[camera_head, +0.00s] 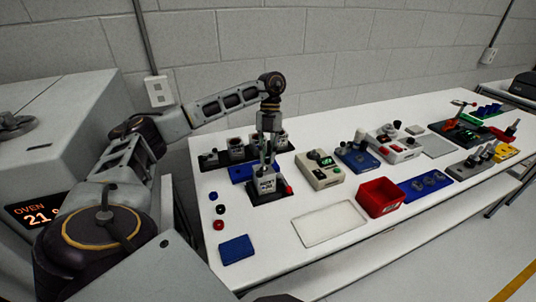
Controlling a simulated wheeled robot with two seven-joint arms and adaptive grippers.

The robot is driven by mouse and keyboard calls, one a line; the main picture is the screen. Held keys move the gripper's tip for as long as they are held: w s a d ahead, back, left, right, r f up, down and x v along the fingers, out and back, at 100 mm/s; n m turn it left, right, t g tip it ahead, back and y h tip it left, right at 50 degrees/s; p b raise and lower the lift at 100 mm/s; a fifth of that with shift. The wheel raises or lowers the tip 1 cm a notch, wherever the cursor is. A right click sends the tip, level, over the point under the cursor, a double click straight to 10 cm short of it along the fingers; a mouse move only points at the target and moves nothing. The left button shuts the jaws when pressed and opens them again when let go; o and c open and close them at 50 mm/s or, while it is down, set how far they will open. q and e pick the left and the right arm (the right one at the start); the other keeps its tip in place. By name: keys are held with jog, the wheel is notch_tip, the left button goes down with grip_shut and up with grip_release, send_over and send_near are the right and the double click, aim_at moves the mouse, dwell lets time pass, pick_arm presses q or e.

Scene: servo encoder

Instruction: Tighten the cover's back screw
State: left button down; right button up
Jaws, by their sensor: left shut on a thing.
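A small grey unit with a labelled front, which looks like the servo encoder with its cover (266,184), stands on a dark base near the table's left end. My left gripper (265,163) points straight down at the back of the cover's top. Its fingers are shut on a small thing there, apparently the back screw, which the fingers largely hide. I cannot make out the screw's head or how deep it sits. A red part (289,189) shows at the base's right side. My right gripper is not in view.
A dark rack with grey blocks (236,150) stands close behind. A white tray (329,223) and a blue block (236,249) lie in front. Small caps line the left edge.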

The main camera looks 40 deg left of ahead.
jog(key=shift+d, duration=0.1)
pick_arm(q)
jog(key=shift+m+p, duration=0.35)
jog(key=shift+m, duration=0.15)
jog(key=shift+d+r+m+g+y+p, duration=0.1)
jog(key=shift+m+g+y+p, duration=0.25)
jog(key=shift+m+p, duration=0.35)
jog(key=m+y+p, duration=0.1)
jog(key=m+p, duration=0.1)
jog(key=shift+w+d+m, duration=0.1)
jog(key=shift+d+m, duration=0.05)
jog(key=shift+m, duration=0.15)
jog(key=shift+m+y+p, duration=0.25)
jog(key=shift+m+p, duration=0.15)
jog(key=shift+p, duration=0.05)
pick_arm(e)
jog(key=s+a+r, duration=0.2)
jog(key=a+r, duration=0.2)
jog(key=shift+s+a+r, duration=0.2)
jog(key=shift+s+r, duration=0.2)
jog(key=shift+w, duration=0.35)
pick_arm(q)
jog(key=c, duration=1.3)
grip_release()
